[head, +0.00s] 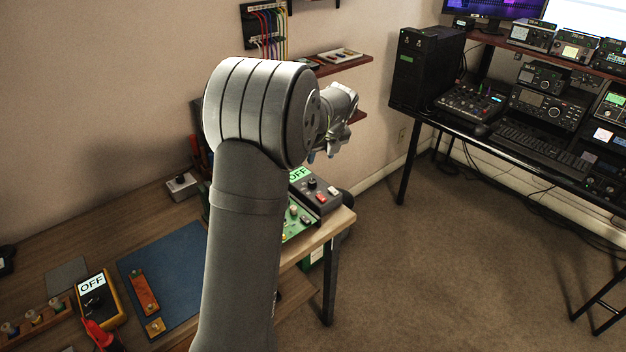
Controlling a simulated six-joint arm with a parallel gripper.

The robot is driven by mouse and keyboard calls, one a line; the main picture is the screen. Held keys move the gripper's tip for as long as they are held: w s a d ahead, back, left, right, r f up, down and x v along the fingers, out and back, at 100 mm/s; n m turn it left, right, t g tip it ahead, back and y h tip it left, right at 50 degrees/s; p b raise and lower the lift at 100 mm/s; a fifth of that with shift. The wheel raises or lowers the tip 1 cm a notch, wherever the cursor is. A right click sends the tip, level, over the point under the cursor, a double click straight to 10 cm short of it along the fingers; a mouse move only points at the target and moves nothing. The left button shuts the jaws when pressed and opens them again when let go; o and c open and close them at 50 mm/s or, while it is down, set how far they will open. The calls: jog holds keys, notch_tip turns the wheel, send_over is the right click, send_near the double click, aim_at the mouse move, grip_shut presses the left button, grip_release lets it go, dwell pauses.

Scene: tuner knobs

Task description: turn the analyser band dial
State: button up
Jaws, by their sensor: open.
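No dial can be read as the analyser band dial by name. A dark box (322,201) at the right end of the wooden bench has a green "OFF" display, a black knob (312,183) and small buttons. A yellow-edged meter (116,304) at the lower left also reads "OFF" and has a dark dial (94,300). My gripper (321,154) is up in the air, above and behind the dark box in the picture. It is small and partly hidden by my arm, and looks open and empty, apart from both dials.
A green panel (296,222) with knobs sits beside the dark box, partly behind my arm. A blue mat (180,270) lies on the bench, and a small grey box (182,186) stands at the back. Wall shelves are behind my gripper. A radio desk (470,125) stands at the right.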

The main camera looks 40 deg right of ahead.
aim_at(312, 181)
jog(key=x, duration=1.4)
jog(key=shift+w+f, duration=0.1)
jog(key=shift+w, duration=0.05)
jog(key=c, duration=1)
